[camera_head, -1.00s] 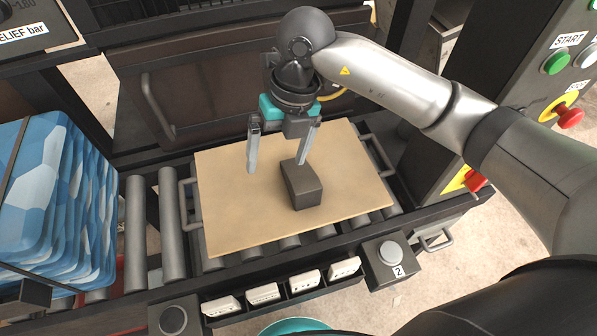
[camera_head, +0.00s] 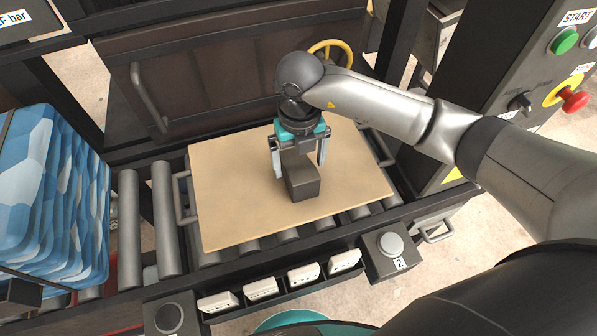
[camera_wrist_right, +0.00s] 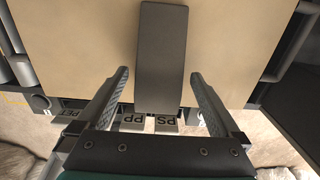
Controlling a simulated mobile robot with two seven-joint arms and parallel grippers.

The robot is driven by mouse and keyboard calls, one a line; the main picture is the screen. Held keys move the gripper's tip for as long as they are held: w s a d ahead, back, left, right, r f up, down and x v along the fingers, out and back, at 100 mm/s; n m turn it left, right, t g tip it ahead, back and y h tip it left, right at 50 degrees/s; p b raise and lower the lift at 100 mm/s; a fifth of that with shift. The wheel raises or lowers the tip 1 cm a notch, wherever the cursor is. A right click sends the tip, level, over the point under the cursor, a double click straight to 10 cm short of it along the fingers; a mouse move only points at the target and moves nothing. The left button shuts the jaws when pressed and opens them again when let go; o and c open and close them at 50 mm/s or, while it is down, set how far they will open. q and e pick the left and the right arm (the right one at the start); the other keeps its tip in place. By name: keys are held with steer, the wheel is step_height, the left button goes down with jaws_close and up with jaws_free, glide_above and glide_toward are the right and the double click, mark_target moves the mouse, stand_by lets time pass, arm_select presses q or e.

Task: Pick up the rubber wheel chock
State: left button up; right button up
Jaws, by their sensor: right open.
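The rubber wheel chock is a dark grey block (camera_head: 303,184) lying on the tan board (camera_head: 235,200). In the right wrist view the chock (camera_wrist_right: 162,55) runs from the top edge down to between the finger lines. My right gripper (camera_head: 299,168) is open over the chock, with one finger on each side of it. In the right wrist view the open fingers (camera_wrist_right: 157,80) show gaps to both sides of the chock. I cannot tell how far the fingertips are above the board. My left gripper is not in view.
The board rests on rollers (camera_head: 165,215) in a dark frame. Blue patterned stacked pieces (camera_head: 45,200) stand at the left. A control post with a green button (camera_head: 563,41) and red button (camera_head: 574,101) stands at the right. White labelled blocks (camera_head: 303,275) line the front.

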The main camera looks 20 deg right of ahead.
mark_target(298, 164)
steer(key=f, duration=0.2)
steer(key=f+b, duration=0.1)
steer(key=f, duration=0.1)
steer(key=shift+w+f, duration=0.2)
steer(key=shift+f, duration=0.1)
steer(key=shift+r, duration=0.1)
jaws_close()
stand_by(0.5)
